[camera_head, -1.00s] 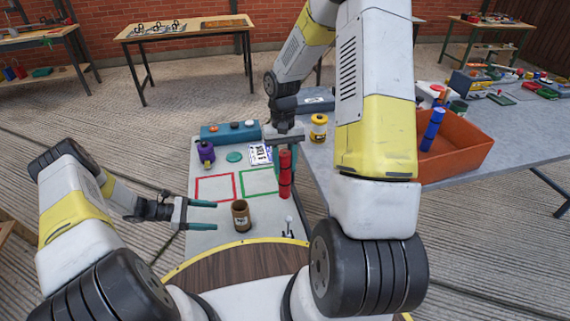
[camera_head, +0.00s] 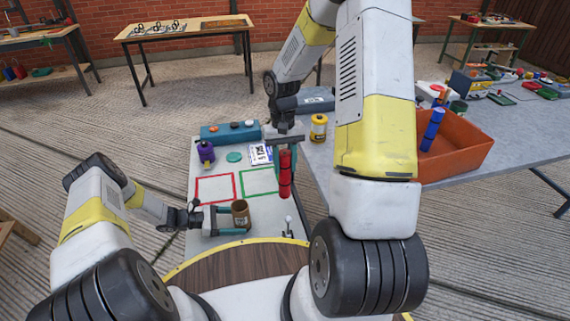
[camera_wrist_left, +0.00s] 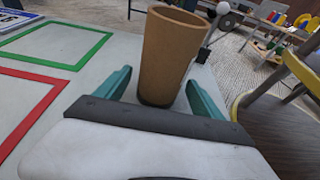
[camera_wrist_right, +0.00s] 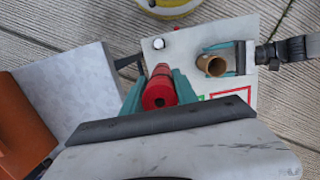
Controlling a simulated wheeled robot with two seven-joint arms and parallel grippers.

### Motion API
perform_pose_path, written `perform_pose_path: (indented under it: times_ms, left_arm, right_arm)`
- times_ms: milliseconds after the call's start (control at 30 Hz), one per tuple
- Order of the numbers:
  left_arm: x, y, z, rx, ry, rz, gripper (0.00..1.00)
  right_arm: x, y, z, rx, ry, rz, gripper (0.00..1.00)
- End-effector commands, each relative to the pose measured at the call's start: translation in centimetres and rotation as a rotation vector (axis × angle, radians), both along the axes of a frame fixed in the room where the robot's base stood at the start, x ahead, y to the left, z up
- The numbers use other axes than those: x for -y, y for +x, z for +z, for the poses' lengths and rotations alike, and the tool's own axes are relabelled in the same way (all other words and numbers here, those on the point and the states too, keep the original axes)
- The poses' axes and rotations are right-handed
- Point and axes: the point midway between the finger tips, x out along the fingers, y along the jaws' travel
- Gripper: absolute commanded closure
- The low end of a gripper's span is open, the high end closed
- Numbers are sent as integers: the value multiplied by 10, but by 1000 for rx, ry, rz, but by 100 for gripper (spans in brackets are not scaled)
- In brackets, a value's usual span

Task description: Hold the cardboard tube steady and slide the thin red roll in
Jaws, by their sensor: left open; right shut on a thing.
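The brown cardboard tube (camera_head: 240,215) stands upright, open end up, on the grey table. My left gripper (camera_head: 235,220) is open, with its teal fingers on either side of the tube. In the left wrist view the tube (camera_wrist_left: 170,55) stands between the fingers (camera_wrist_left: 165,92); a gap shows on each side near its base. My right gripper (camera_head: 285,152) is shut on the thin red roll (camera_head: 285,180) and holds it upright, to the right of the tube. In the right wrist view the roll (camera_wrist_right: 159,88) sits between the teal fingers, apart from the tube (camera_wrist_right: 212,65).
Red (camera_head: 215,189) and green (camera_head: 259,181) outlined squares lie behind the tube. A purple spool (camera_head: 206,153), blue block (camera_head: 230,133) and yellow canister (camera_head: 318,127) stand farther back. An orange bin (camera_head: 455,148) is at right. A small knobbed lever (camera_head: 289,224) stands right of the tube.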

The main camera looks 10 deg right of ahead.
Motion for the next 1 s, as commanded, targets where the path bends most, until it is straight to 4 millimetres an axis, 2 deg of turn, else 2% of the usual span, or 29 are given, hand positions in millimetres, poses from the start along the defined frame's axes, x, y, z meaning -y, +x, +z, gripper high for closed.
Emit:
perform_pose_path:
  times_ms: [133, 433, 467, 667, 767, 867, 1000]
  left_arm:
    - [7, 0, -2, -1, 0, 0, 22]
    - [8, 0, -3, 0, 0, 0, 22]
    - [8, 0, -3, 0, 0, 0, 26]
    - [8, 0, -3, 0, 0, 0, 65]
    - [8, 0, -3, 0, 0, 0, 66]
    - [8, 0, -3, 0, 0, 0, 66]
    - [8, 0, -3, 0, 0, 0, 66]
  right_arm:
    - [0, 0, 0, 0, 0, 0, 100]
    - [0, 0, 0, 0, 0, 0, 100]
    - [0, 0, 0, 0, 0, 0, 100]
    - [0, 0, 0, 0, 0, 0, 100]
    - [-1, 0, 0, 0, 0, 3, 100]
    - [-11, 5, 1, 2, 1, 54, 100]
    - [-52, 19, 5, 5, 5, 266, 100]
